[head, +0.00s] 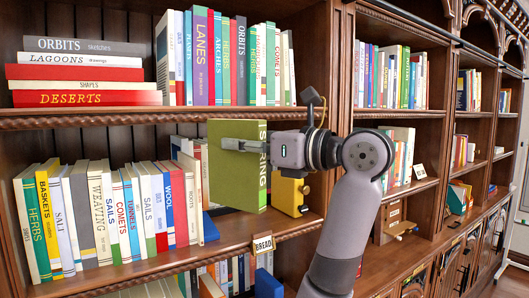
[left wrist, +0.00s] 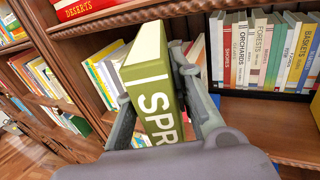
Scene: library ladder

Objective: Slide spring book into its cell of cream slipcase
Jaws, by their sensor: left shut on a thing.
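The spring book (head: 238,180) is olive green with white SPRING lettering on its spine. My left gripper (head: 243,146) is shut on it and holds it upright in front of the shelf bay. In the left wrist view the spring book (left wrist: 155,95) sits between the two fingers, with its pale page edges at the top and SPR readable on the spine. I cannot make out the cream slipcase in either view. My right gripper is not in view.
Books (head: 130,215) fill the left of the middle shelf (head: 235,228). A yellow box (head: 290,196) is behind the held book at right. An upright post (head: 330,60) divides the bays. Bare shelf (left wrist: 262,122) shows at right in the wrist view.

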